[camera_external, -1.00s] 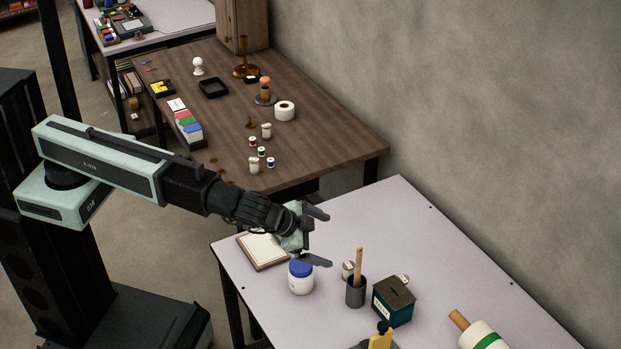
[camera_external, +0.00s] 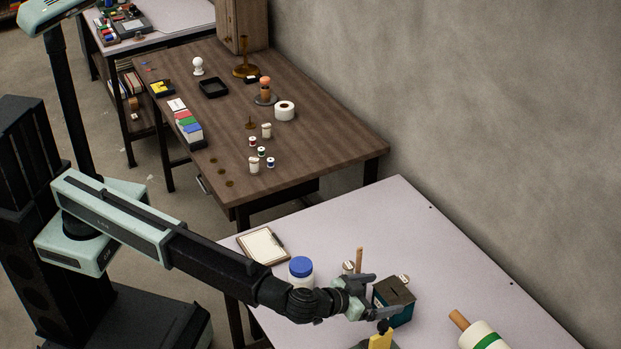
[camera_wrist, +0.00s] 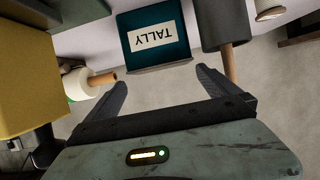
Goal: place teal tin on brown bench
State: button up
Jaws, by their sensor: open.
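The teal tin (camera_external: 397,303) is a small box with a brown slotted top, standing on the pale table (camera_external: 470,270). In the wrist view the teal tin (camera_wrist: 153,38) shows its TALLY label upside down, just beyond the fingertips and between them. My gripper (camera_external: 374,292) is open and empty, close to the left side of the tin; I cannot tell whether it touches. It also shows in the wrist view (camera_wrist: 160,80). The brown bench (camera_external: 330,150) stands behind the pale table, its wooden top in plain view.
A dark cup with a wooden stick (camera_wrist: 224,25) is close beside the tin. A blue-lidded jar (camera_external: 300,270), a yellow item (camera_external: 381,341) and a white-green roll (camera_external: 485,337) are nearby. The bench holds spools and a tape roll (camera_external: 285,111); its front right is clear.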

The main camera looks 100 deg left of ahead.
aim_at(403, 289)
jog(key=b+x, duration=0.1)
jog(key=x, duration=0.2)
jog(key=shift+w+a+f, duration=0.2)
jog(key=shift+w+f, duration=0.05)
jog(key=b+x, duration=0.1)
jog(key=x, duration=0.1)
jog(key=b+x, duration=0.1)
jog(key=x, duration=0.2)
jog(key=shift+s+a+f, duration=0.1)
jog(key=shift+f, duration=0.2)
jog(key=c, duration=1.6)
jog(key=shift+r, duration=0.1)
notch_tip(403, 289, up, 21)
jog(key=p, duration=2)
jog(key=shift+p, duration=0.4)
